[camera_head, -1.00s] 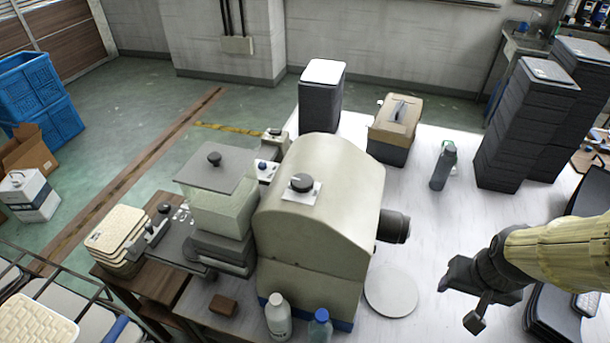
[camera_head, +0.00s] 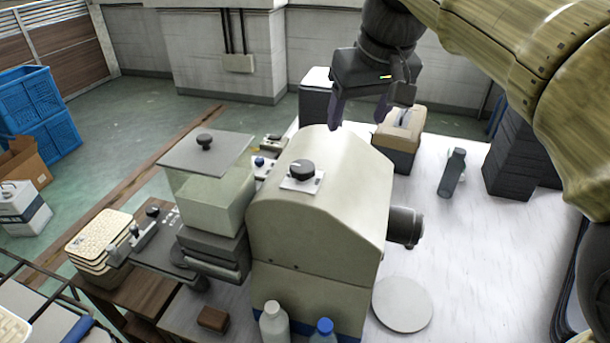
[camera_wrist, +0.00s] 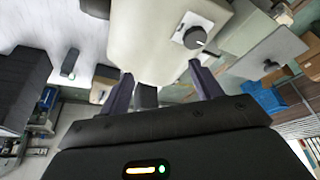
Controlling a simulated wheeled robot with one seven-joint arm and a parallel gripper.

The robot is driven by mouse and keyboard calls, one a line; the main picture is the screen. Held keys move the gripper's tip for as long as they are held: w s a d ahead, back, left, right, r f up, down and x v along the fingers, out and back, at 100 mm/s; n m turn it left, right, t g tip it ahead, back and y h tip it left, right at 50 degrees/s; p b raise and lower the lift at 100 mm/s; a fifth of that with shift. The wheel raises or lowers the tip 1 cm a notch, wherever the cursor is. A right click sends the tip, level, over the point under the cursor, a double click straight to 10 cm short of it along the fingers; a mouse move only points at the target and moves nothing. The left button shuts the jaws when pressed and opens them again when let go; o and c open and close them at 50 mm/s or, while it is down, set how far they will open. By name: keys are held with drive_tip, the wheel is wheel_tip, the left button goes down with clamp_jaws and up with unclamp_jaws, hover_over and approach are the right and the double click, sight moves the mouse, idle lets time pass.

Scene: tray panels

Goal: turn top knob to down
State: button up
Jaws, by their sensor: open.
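The top knob (camera_head: 302,170) is a dark round knob on a small white plate, on the curved top of the beige machine (camera_head: 320,235). It also shows in the wrist view (camera_wrist: 195,38), beyond the fingers and to the right of the middle. My gripper (camera_head: 352,112) hangs above and behind the machine top, up and to the right of the knob in the head view. Its fingers (camera_wrist: 168,92) are spread apart with nothing between them. The gripper is clear of the knob.
A clear box with a grey lid and small knob (camera_head: 205,143) stands left of the machine. Two bottles (camera_head: 273,322) stand in front. The table's right part is fairly clear.

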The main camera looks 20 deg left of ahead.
sight(303, 167)
drive_tip(key=s+a+r+n+b, duration=0.1)
drive_tip(key=s+a+r, duration=0.2)
drive_tip(key=s+r, duration=0.2)
drive_tip(key=shift+a+n+y, duration=0.2)
drive_tip(key=shift+n+y, duration=0.1)
drive_tip(key=shift+n, duration=0.1)
drive_tip(key=shift+f, duration=0.1)
drive_tip(key=b+x, duration=0.1)
drive_tip(key=x, duration=0.4)
drive_tip(key=b+x, duration=0.1)
drive_tip(key=x, duration=0.5)
drive_tip(key=b+x, duration=0.1)
drive_tip(key=x, duration=0.5)
drive_tip(key=shift+s+a+f, duration=0.15)
drive_tip(key=shift+s+f, duration=0.05)
drive_tip(key=shift+f, duration=0.05)
drive_tip(key=c, duration=1)
